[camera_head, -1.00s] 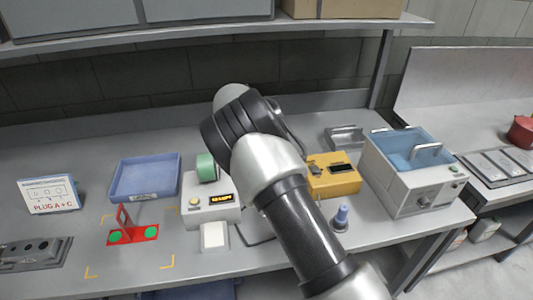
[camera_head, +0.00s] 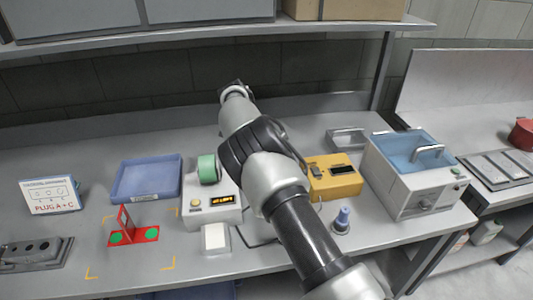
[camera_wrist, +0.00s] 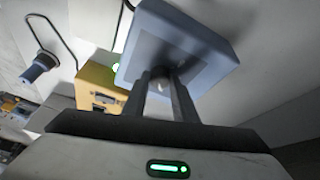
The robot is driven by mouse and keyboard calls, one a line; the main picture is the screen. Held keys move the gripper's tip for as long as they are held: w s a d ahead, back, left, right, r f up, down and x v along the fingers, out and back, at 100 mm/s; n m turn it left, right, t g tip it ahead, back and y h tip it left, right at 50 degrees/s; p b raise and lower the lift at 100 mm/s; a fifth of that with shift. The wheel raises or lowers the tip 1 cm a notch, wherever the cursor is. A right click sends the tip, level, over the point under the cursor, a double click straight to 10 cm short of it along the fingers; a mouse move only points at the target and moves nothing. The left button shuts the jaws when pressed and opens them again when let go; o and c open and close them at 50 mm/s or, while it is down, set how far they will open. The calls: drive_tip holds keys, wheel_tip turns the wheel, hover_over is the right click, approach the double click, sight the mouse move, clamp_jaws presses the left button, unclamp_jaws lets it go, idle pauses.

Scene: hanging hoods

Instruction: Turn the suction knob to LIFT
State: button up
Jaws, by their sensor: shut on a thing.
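In the wrist view, the two dark fingers of my gripper (camera_wrist: 160,82) reach to a blue-grey square box (camera_wrist: 205,45). They are shut on a small rounded light part (camera_wrist: 161,72) at the box's shaded face, which looks like a knob. I cannot read any mark such as LIFT, so its setting does not show. In the head view, my gripper end (camera_head: 235,90) is beyond my arm, near the back wall above the bench. The box cannot be told apart there.
A yellow device (camera_head: 334,180), a white device with a display (camera_head: 213,212) and a blue-capped post (camera_head: 342,218) stand below my arm. A bath with a blue lid (camera_head: 411,150) is to the right, a blue tray (camera_head: 145,180) to the left. A shelf (camera_head: 200,38) runs above.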

drive_tip(key=o, duration=1)
drive_tip(key=shift+o, duration=0.2)
drive_tip(key=p+v, duration=0.2)
drive_tip(key=v, duration=1.5)
drive_tip(key=shift+s+r, duration=0.1)
drive_tip(key=shift+r, duration=0.05)
